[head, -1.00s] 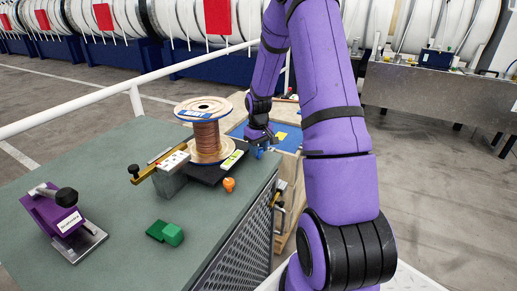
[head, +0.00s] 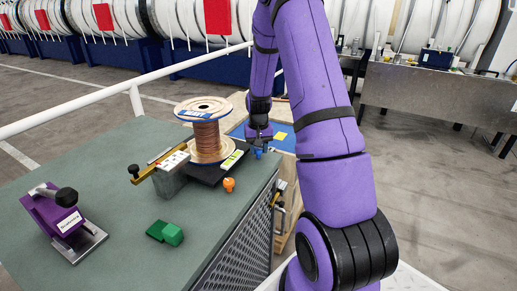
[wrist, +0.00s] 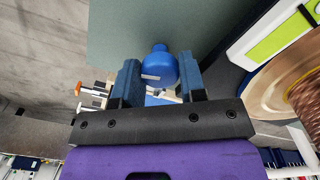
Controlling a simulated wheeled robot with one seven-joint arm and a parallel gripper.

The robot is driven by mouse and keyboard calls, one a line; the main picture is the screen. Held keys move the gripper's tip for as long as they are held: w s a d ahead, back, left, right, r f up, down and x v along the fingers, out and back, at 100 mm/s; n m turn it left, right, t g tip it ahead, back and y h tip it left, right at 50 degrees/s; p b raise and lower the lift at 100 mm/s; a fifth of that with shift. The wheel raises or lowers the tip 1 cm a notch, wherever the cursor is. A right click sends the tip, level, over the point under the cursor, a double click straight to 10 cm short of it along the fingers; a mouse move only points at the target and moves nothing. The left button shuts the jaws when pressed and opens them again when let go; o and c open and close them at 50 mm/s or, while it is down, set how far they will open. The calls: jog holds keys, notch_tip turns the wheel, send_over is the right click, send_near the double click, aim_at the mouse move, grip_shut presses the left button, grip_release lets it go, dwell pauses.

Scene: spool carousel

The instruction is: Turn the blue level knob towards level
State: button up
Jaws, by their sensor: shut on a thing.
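The blue level knob (wrist: 160,66) is round, with a narrower cap and a white mark on its side. In the wrist view it sits between the two fingers of my gripper (wrist: 157,76), which are shut on it. In the head view the blue knob (head: 258,153) is small and partly hidden below my gripper (head: 260,145), at the right far edge of the green bench top. The head view is too small to tell which way the knob points.
A copper wire spool (head: 206,135) stands on a dark base close left of my gripper. An orange knob (head: 229,185), a green block (head: 173,234) and a purple labelled device (head: 55,212) are on the bench top (head: 120,175).

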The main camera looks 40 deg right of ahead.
dwell(0.3)
jog(key=o, duration=0.9)
jog(key=shift+w+a, duration=0.1)
